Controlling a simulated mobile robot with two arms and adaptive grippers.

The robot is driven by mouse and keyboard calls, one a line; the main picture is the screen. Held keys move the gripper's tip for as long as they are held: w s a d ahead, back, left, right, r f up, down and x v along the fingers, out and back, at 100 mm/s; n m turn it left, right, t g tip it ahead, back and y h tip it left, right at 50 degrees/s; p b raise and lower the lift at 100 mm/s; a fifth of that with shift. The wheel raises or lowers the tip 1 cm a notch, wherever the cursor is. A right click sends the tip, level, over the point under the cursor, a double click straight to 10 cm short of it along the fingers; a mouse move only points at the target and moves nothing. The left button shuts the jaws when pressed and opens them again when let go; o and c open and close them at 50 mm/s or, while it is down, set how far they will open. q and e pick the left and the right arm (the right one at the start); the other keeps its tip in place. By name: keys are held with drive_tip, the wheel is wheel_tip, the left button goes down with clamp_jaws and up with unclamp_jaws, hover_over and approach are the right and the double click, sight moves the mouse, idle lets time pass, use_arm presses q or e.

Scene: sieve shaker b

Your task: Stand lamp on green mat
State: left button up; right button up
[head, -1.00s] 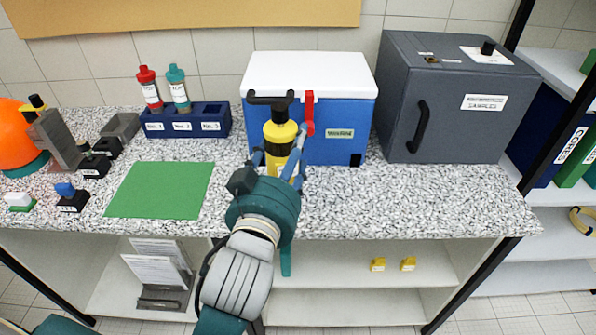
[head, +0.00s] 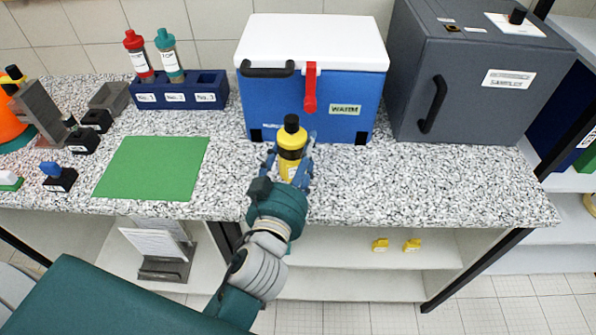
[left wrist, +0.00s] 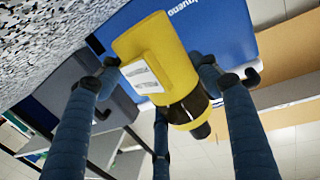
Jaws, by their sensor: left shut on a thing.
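The lamp has a yellow body, a pale label and a black top (head: 291,138); it shows large in the left wrist view (left wrist: 150,50). My left gripper (head: 288,172) is shut on its body, with fingers on both sides (left wrist: 160,85). The lamp is roughly upright in front of the blue cooler; I cannot tell whether its base touches the counter. The green mat (head: 152,168) lies flat and empty on the counter, to the left of the lamp. My right gripper is not in view.
The blue cooler (head: 345,92) with a white lid and the grey sample cabinet (head: 470,90) stand behind. A blue rack (head: 180,92) with red-capped and teal-capped bottles is behind the mat. Stamps (head: 60,178) stand left of it. The counter between lamp and mat is clear.

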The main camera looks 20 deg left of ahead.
use_arm(q)
drive_tip(key=shift+f+b, duration=0.55)
drive_tip(key=shift+f, duration=1.9)
drive_tip(key=shift+f, duration=0.2)
drive_tip(key=o, duration=1.5)
drive_tip(key=shift+c, duration=0.2)
drive_tip(key=shift+r, duration=0.1)
